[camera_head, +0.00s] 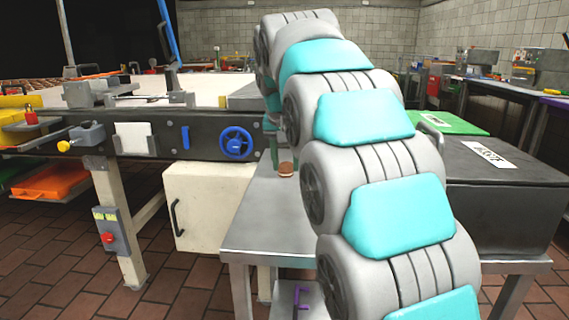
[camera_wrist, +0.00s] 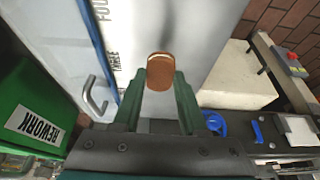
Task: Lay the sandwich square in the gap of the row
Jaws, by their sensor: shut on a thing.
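A brown sandwich (camera_wrist: 161,74) with a thin pale layer at its top edge is between the two green fingers of my gripper (camera_wrist: 161,88) in the wrist view. The gripper is shut on it. In the head view the sandwich (camera_head: 286,169) is a small brown piece at the lower end of my gripper (camera_head: 277,158), above the grey metal table. My arm hides much of the gripper there. I cannot make out the row or its gap in either view.
The grey metal table (camera_head: 262,230) has clear room at its front left. A dark box (camera_head: 495,205) and a green REWORK lid (camera_head: 455,123) lie right of my arm. The conveyor frame with a blue handwheel (camera_head: 236,143) and a cream cabinet (camera_head: 208,205) stand left.

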